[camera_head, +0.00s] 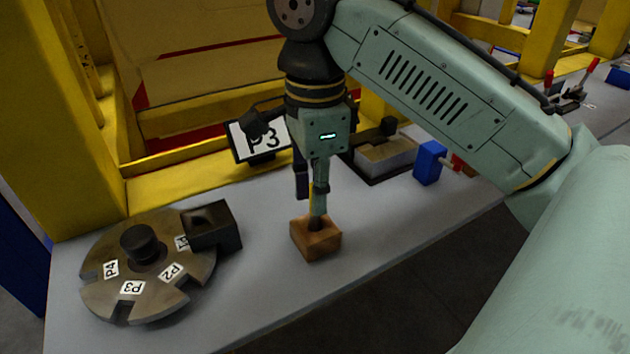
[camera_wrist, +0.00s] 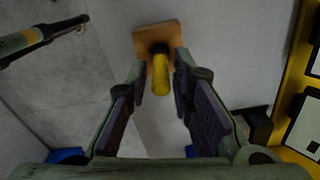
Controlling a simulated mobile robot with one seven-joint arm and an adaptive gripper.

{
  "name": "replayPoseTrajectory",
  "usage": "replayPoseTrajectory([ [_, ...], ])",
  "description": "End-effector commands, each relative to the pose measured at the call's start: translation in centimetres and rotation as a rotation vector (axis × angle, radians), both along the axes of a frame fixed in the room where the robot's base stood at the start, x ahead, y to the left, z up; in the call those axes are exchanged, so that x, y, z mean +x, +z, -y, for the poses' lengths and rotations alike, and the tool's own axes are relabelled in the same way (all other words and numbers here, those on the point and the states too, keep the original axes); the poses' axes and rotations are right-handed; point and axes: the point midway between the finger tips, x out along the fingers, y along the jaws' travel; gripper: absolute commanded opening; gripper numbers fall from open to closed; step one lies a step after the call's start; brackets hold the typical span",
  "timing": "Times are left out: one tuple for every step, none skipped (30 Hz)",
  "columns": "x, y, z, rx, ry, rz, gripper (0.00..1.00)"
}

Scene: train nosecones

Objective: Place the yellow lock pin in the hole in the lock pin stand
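The yellow lock pin (camera_wrist: 160,75) stands in the dark hole of the small wooden lock pin stand (camera_wrist: 145,38). The wooden stand (camera_head: 316,242) sits on the grey table in the head view. My gripper (camera_head: 311,192) points down above the stand, with its fingers on either side of the pin. In the wrist view my gripper (camera_wrist: 159,76) is open, with a narrow gap showing between each fingertip and the pin. In the head view the fingers hide most of the pin, and how deep it sits cannot be told.
A round metal disc (camera_head: 100,292) with slots, number labels and a black knob lies at left, beside a black box (camera_head: 213,228). The table front is clear.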

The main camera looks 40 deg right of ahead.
Motion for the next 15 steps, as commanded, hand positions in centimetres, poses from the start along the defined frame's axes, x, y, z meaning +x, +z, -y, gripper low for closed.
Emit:
replayPoseTrajectory([
  [0.0, 0.01, 0.0, 0.0, 0.0, 0.0, 0.27],
  [0.0, 0.01, 0.0, 0.0, 0.0, 0.0, 0.29],
  [0.0, 0.01, 0.0, 0.0, 0.0, 0.0, 0.31],
  [0.0, 0.01, 0.0, 0.0, 0.0, 0.0, 0.32],
  [0.0, 0.01, 0.0, 0.0, 0.0, 0.0, 0.32],
  [0.0, 0.01, 0.0, 0.0, 0.0, 0.0, 0.32],
  [0.0, 0.01, 0.0, 0.0, 0.0, 0.0, 0.32],
  [0.0, 0.01, 0.0, 0.0, 0.0, 0.0, 0.32],
  [0.0, 0.01, 0.0, 0.0, 0.0, 0.0, 0.32],
  [0.0, 0.01, 0.0, 0.0, 0.0, 0.0, 0.32],
  [0.0, 0.02, 0.0, 0.0, 0.0, 0.0, 0.32],
  [0.0, 0.07, 0.01, 0.0, 0.0, 0.0, 0.32],
  [0.0, 0.15, 0.01, 0.0, 0.0, 0.0, 0.32],
  [0.0, 0.27, 0.01, 0.0, -0.001, 0.0, 0.32],
  [0.0, 0.5, 0.01, 0.0, -0.001, 0.0, 0.32],
])
